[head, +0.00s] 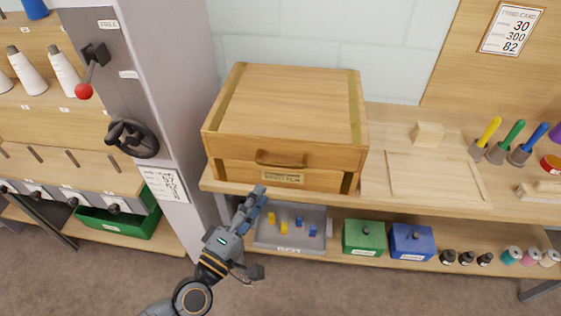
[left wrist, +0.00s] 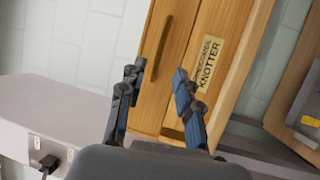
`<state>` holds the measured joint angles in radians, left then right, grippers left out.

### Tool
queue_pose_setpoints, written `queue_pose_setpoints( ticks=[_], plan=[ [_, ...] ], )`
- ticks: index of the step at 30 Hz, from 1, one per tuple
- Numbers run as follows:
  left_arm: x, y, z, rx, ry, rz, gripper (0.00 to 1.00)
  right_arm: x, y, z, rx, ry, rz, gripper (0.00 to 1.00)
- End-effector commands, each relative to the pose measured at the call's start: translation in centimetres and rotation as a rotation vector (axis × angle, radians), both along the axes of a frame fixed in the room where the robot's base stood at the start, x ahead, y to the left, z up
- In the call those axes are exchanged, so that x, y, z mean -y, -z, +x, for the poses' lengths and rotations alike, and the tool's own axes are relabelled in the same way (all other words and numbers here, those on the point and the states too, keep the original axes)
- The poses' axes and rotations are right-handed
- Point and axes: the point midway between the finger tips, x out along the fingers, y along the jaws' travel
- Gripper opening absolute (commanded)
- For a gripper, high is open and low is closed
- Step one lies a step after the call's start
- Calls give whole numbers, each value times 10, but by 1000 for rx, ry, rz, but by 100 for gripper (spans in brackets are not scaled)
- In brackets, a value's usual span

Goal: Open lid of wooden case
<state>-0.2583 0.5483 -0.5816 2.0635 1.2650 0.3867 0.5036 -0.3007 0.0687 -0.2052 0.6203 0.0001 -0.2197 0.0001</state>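The wooden case (head: 285,120) stands on the wooden bench, and its lid (head: 290,98) lies shut. A handle (head: 281,161) sits at the lid's front edge, above a lettered label (head: 283,179). In the left wrist view the handle (left wrist: 162,48) and the label reading KNOTTER (left wrist: 208,62) show turned on their side. My left gripper (head: 257,232) is below and in front of the case, its fingers apart and empty. In the left wrist view the open fingers (left wrist: 157,76) point toward the case front, apart from the handle. My right gripper is not in view.
A grey cabinet with a red-knobbed lever (head: 85,90) and handwheel (head: 132,138) stands left of the case. A wooden block (head: 428,134) and flat board (head: 437,177) lie to the right. Below are a grey tray (head: 268,236) and green (head: 364,238) and blue (head: 411,240) boxes.

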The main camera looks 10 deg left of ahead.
Motion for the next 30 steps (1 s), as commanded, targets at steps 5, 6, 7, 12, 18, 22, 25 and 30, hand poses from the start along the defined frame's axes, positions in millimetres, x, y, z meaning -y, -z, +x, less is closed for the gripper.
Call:
queue_pose_setpoints(
  ticks=[5,6,7,12,18,22,25,30],
  plan=[
    [16,-11,38,3,-1,0,34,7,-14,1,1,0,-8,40],
    [19,-13,46,3,-1,0,34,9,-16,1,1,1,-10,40],
    [21,-14,51,4,-1,-1,34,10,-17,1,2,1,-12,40],
    [32,-16,77,2,0,1,34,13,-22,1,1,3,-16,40],
    [39,-18,92,1,0,3,34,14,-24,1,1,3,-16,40],
    [40,-17,94,0,0,3,34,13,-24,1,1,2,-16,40],
    [40,-17,94,-1,0,4,34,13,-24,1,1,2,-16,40],
    [40,-17,94,0,0,3,17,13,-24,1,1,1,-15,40]
  ],
)
